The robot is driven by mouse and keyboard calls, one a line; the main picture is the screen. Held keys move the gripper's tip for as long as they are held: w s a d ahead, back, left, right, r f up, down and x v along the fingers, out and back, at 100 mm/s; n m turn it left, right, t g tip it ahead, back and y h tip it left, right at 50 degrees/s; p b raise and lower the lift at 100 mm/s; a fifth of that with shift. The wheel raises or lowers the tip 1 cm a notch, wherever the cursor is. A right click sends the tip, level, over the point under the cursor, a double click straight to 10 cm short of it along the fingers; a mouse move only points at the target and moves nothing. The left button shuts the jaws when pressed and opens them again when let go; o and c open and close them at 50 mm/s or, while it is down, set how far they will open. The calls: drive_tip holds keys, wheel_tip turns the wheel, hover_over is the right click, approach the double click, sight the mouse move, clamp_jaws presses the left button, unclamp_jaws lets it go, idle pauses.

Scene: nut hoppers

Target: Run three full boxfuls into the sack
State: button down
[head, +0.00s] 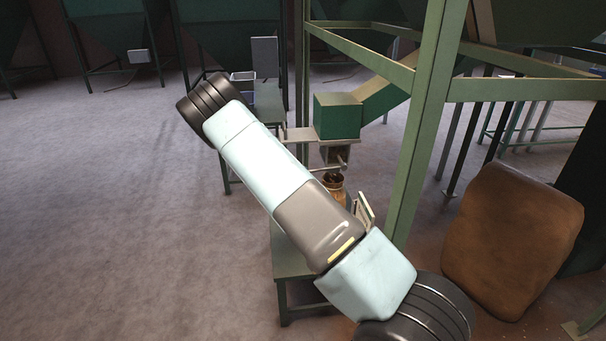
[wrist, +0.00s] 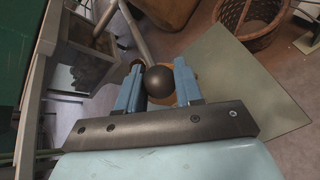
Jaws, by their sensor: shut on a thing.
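My gripper (wrist: 159,88) is shut on a dark round knob (wrist: 159,80), which sits between its two blue fingers in the wrist view. Left of it is a box with a clear window (wrist: 92,66), with greyish contents showing dimly. In the head view the box (head: 333,154) hangs under the green housing (head: 337,115) of a sloping chute. Below it stands a small tan open-topped container (head: 337,196), perhaps the sack, with dark brown stuff at its mouth. A tan shape (wrist: 188,92) behind the knob is partly hidden. My arm hides the gripper in the head view.
A green post (head: 428,120) stands right of the chute. A large bulging brown sack (head: 510,240) leans at the right. A wicker basket (wrist: 250,18) is on the floor beyond a flat grey-green plate (wrist: 245,90). The floor at the left is open.

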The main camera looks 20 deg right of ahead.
drive_tip(key=c, duration=0.8)
unclamp_jaws()
drive_tip(key=shift+a+f, duration=0.25)
drive_tip(key=shift+f, duration=0.05)
drive_tip(key=shift+d, duration=0.1)
drive_tip(key=shift+r, duration=0.1)
drive_tip(key=v, duration=1.3)
drive_tip(key=shift+a, duration=0.35)
